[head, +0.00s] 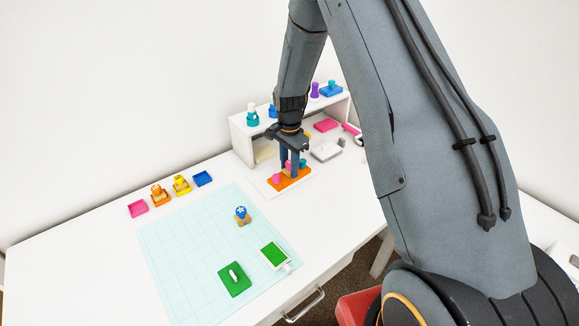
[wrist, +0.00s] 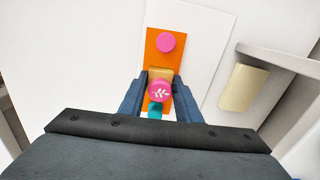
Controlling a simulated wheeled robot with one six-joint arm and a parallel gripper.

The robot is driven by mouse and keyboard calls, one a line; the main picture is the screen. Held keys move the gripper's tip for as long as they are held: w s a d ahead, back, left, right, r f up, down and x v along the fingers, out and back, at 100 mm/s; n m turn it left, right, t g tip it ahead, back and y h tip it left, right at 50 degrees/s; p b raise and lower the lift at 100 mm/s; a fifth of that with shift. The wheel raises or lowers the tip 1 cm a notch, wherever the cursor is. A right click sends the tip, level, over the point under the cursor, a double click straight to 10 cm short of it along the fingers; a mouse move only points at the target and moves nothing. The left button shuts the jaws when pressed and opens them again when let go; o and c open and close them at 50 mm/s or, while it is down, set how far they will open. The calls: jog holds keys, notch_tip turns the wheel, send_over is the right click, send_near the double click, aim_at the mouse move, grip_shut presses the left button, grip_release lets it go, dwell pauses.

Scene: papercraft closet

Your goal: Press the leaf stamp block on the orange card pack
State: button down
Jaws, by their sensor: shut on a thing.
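The leaf stamp block has a pink round knob with a white leaf mark (wrist: 160,90) and a tan block below it. My gripper (wrist: 160,82) is shut on it, one blue finger on each side. It is right over the orange card pack (wrist: 153,45), which lies on a white sheet; I cannot tell if the block touches the pack. In the head view my gripper (head: 292,166) points down at the orange card pack (head: 291,183), and its fingers partly hide the stamp.
Another pink knob (wrist: 166,42) and a teal knob (wrist: 156,110) stand along the orange pack. A white shelf (head: 240,131) with stamps is behind. A cutting mat (head: 175,250) holds a blue-topped stamp (head: 241,214), a green block (head: 234,280) and a green pad (head: 275,256).

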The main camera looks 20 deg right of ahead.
jog(key=shift+s+f, duration=0.15)
jog(key=c, duration=2)
grip_release()
jog(key=shift+c, duration=0.2)
grip_shut()
jog(key=shift+r+p, duration=1.5)
jog(key=shift+r, duration=1.6)
jog(key=shift+s+r+p, duration=0.1)
jog(key=shift+s+p, duration=0.6)
jog(key=shift+s, duration=0.35)
jog(key=shift+s+p, duration=0.9)
jog(key=shift+s, duration=0.9)
